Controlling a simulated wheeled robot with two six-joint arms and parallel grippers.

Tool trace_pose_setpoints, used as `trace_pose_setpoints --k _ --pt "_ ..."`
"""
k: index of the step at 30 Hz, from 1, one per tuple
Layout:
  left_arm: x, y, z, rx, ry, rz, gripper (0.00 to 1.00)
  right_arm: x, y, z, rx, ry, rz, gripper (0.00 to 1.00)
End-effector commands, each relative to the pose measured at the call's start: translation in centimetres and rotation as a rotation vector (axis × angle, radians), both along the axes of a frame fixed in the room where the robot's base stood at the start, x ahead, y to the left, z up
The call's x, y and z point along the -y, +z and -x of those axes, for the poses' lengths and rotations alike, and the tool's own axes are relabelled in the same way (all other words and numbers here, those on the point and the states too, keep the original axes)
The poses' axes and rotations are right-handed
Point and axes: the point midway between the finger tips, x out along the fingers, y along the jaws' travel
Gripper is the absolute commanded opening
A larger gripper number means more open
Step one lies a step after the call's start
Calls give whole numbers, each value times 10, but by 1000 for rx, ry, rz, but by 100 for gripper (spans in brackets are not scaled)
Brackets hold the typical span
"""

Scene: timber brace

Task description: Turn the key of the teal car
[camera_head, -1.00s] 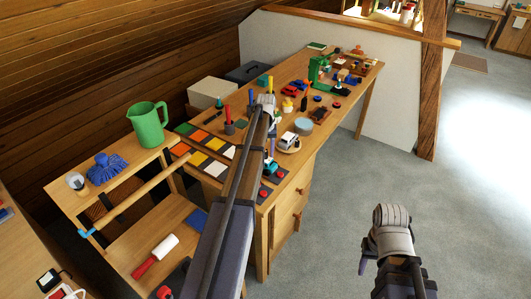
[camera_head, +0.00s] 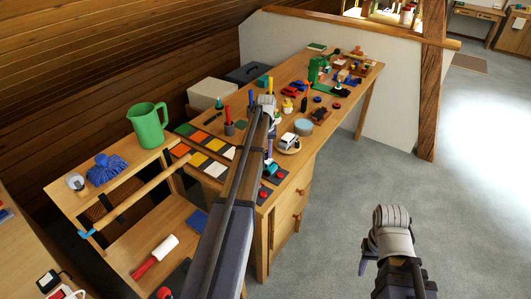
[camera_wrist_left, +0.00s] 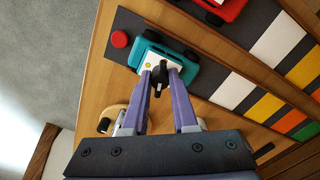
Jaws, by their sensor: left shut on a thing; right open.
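The teal car (camera_wrist_left: 177,62) lies on a dark strip on the wooden bench in the left wrist view, with a white panel on its near side. A black key (camera_wrist_left: 158,76) stands up at this panel. My left gripper (camera_wrist_left: 165,72) is shut on the key, its purple fingers one on each side of it. The fingers cover part of the key and panel, so its exact turn is hard to read. In the head view a teal bit of the car (camera_head: 269,168) shows beside my left arm. My right gripper (camera_head: 363,262) is open, over the grey floor, away from the bench.
A red button (camera_wrist_left: 120,39) sits beside the car, and a red car (camera_wrist_left: 222,8) lies beyond it. Coloured tiles (camera_wrist_left: 266,108) lie to the right. In the head view a white toy car (camera_head: 289,141) and a blue tub (camera_head: 303,127) stand close by. The floor on the right is clear.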

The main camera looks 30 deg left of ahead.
Motion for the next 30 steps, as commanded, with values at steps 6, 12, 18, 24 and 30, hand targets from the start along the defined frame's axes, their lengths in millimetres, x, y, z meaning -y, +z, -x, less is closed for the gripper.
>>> trace_pose_setpoints --k 6,12,18,24,30 --pt "0 0 0 0 -146 0 0 0 0 0 0 0 0 50" --pt "0 0 0 0 -282 0 0 0 0 0 0 0 0 50" --pt "0 0 0 0 -386 0 0 0 0 0 0 0 0 50" --pt "0 0 0 0 -446 0 0 0 0 0 0 0 0 50" --pt "0 0 0 0 -466 0 0 0 0 0 0 0 0 50"
